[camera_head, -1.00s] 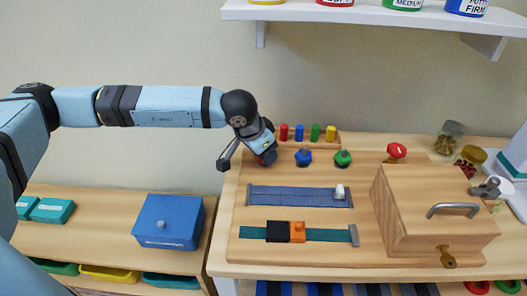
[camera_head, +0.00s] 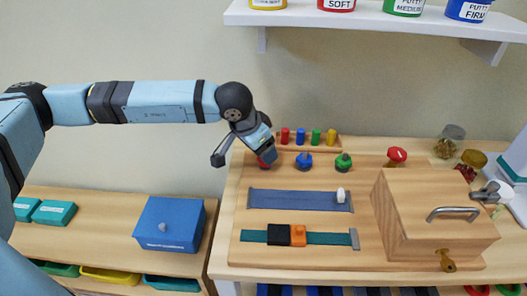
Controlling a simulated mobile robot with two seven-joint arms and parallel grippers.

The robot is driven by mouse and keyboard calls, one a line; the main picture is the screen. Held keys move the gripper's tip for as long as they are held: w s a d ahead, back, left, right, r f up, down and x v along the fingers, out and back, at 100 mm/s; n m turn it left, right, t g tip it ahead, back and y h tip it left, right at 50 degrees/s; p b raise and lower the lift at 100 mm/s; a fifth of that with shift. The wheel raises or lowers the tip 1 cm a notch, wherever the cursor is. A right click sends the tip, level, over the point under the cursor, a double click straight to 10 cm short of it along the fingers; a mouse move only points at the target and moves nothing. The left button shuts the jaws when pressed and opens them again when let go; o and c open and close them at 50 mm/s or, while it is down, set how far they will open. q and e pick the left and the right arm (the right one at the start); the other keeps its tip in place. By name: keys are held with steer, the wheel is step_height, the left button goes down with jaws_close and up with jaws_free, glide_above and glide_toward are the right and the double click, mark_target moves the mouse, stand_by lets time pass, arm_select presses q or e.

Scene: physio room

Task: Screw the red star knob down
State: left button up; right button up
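The red star knob (camera_head: 267,156) is at the back left of the wooden board (camera_head: 237,224), mostly hidden behind my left gripper (camera_head: 265,155). The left gripper reaches down over the knob from the left. Its fingers overlap the knob, and I cannot tell how far they are closed. A blue knob (camera_head: 304,162) and a green knob (camera_head: 343,162) stand to the right in the same row. My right gripper is not in view.
A peg rack (camera_head: 308,147) with coloured pegs stands just behind the knobs. A red-topped part (camera_head: 397,155) and a wooden box (camera_head: 435,215) are to the right. A blue box (camera_head: 168,222) sits on the lower left table. A white shelf (camera_head: 375,16) hangs above.

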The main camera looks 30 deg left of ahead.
arm_select(q)
steer(key=p+v, duration=0.1)
steer(key=v, duration=0.9)
steer(key=shift+r, duration=0.4)
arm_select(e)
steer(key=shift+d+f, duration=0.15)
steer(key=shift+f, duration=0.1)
arm_select(q)
steer(key=shift+s+a, duration=0.1)
